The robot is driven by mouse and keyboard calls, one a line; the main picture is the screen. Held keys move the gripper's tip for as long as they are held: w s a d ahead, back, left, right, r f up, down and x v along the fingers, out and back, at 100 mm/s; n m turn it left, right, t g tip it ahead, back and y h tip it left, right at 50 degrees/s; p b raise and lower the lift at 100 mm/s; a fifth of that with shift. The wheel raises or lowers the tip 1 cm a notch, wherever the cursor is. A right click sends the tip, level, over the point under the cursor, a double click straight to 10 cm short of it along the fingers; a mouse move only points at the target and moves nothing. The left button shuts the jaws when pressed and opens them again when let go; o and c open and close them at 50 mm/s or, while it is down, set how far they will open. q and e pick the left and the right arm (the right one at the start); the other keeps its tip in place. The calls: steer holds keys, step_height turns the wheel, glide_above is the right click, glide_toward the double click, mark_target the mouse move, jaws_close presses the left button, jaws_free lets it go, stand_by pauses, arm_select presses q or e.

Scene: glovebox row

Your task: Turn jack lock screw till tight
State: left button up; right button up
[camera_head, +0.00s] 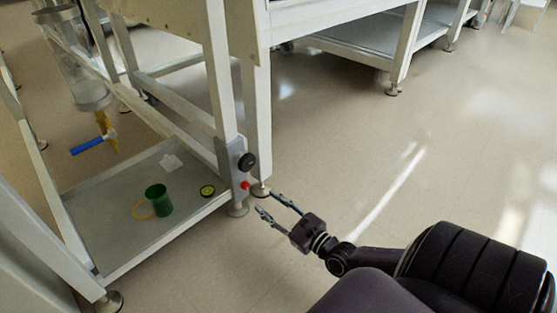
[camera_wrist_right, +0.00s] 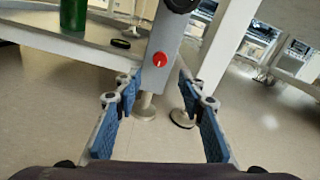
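A red knob (camera_head: 245,185), which looks like the lock screw, sits on a grey plate (camera_head: 236,165) fixed to the table leg. A larger black knob (camera_head: 246,161) sits above it. In the right wrist view the red knob (camera_wrist_right: 159,59) shows ahead, between and beyond the fingers, with a pale mark on its face. The black knob is cut off at the top edge there. My right gripper (camera_head: 271,204) is open and empty, below and right of the red knob, apart from it. The wrist view shows its blue finger pads (camera_wrist_right: 160,98) wide apart. My left gripper is not in view.
A blue-handled valve (camera_head: 92,144) hangs above. Table feet (camera_head: 238,209) stand below the plate. Open floor lies right.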

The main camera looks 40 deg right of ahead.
steer(key=shift+s+d, duration=0.2)
steer(key=shift+s, duration=1.65)
